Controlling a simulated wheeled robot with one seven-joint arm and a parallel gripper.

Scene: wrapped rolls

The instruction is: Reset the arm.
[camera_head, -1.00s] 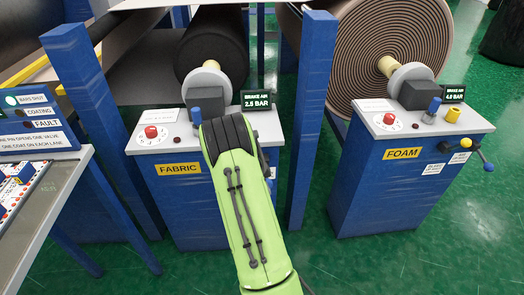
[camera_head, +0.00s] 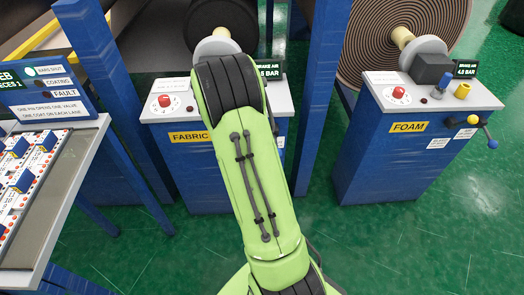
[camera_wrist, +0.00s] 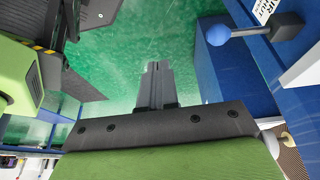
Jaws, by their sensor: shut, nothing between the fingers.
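My gripper (camera_wrist: 158,70) shows in the wrist view as two dark fingers pressed together, with nothing between them. It points over open green floor, near a blue ball-ended lever (camera_wrist: 217,35) to its right. In the head view my green arm rises across the middle and covers part of the fabric stand (camera_head: 213,180). My gripper is hidden there behind the arm.
The foam stand (camera_head: 385,165) is at the right, with a ball-ended valve lever (camera_head: 478,125) on its side and a foam roll (camera_head: 390,40) behind. A blue post (camera_head: 322,95) stands between the stands. A table (camera_head: 62,190) with a lane board is at the left. Green floor (camera_head: 410,245) is clear in front.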

